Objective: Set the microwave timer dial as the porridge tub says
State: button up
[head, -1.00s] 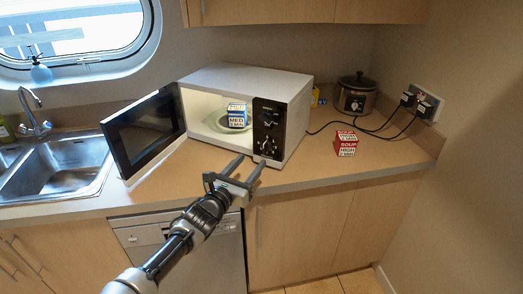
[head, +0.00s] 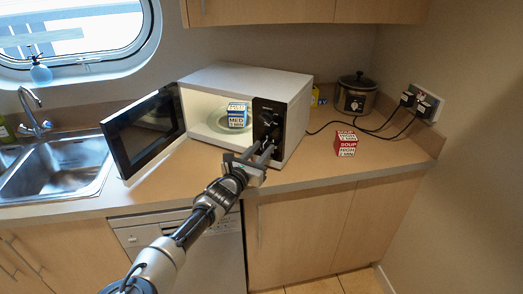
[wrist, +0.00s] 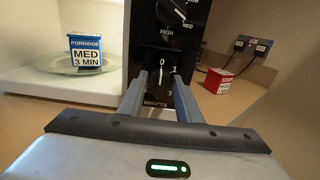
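The blue and white porridge tub (head: 237,115), marked "MED 3 MIN", stands upright on a glass plate inside the open microwave (head: 245,80). It also shows in the wrist view (wrist: 86,52). The microwave's black panel (wrist: 143,35) has an upper power dial (wrist: 172,6), its pointer towards MED. Below is the minutes scale with 0, 1 and 3 readable. My gripper (head: 265,146) is open at the lower panel, its fingers (wrist: 159,80) at either side of the timer dial.
The microwave door (head: 145,130) is swung open to the left, near the sink (head: 60,165). A red soup tub (head: 346,143) stands on the counter at the right. A slow cooker (head: 356,95) and plugged cables are behind it. The front counter between is clear.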

jog(key=c, duration=0.4)
